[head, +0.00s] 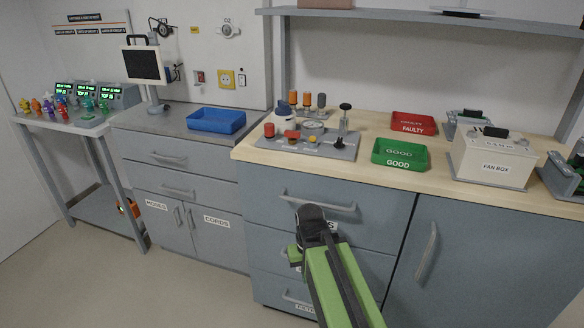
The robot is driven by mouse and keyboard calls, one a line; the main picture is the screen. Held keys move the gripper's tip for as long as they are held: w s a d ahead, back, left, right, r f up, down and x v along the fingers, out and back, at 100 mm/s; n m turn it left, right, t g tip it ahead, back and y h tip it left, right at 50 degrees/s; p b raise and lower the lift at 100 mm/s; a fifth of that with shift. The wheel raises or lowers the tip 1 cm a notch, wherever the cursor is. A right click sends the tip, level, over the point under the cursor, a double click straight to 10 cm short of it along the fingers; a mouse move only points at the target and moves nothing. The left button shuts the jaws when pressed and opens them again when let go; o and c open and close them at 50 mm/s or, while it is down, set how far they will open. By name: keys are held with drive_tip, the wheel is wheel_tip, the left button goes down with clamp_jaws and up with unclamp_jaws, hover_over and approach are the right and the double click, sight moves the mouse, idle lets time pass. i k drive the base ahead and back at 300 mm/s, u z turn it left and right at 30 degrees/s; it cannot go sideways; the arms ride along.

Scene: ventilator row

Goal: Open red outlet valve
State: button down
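A grey test plate (338,153) lies on the wooden counter, with a gauge (311,128), a white and blue part and several small fittings on it. A red cap-like part (269,130) stands at its left end, and a flatter red part (291,135) sits to the right of it. I cannot tell which of these is the outlet valve, or how either is turned. My gripper (312,214) is in front of the drawers, below the counter edge and apart from the plate. Its fingers are too dark and foreshortened to tell their opening.
A blue tray (217,121) stands on the left counter. A green GOOD tray (400,165), a red FAULTY tray (413,123) and a white fan box (494,160) stand right of the plate. Drawer handles (318,207) stick out near my gripper. A shelf (430,17) hangs above.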

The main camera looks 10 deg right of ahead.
sight(291, 134)
drive_tip(key=z, duration=0.3)
drive_tip(key=k, duration=0.1)
drive_tip(key=u, duration=2.25)
drive_tip(key=k, duration=0.35)
drive_tip(key=u, duration=0.65)
drive_tip(key=k, duration=0.9)
drive_tip(key=z, duration=0.15)
drive_tip(key=i, duration=0.9)
drive_tip(key=u, duration=0.05)
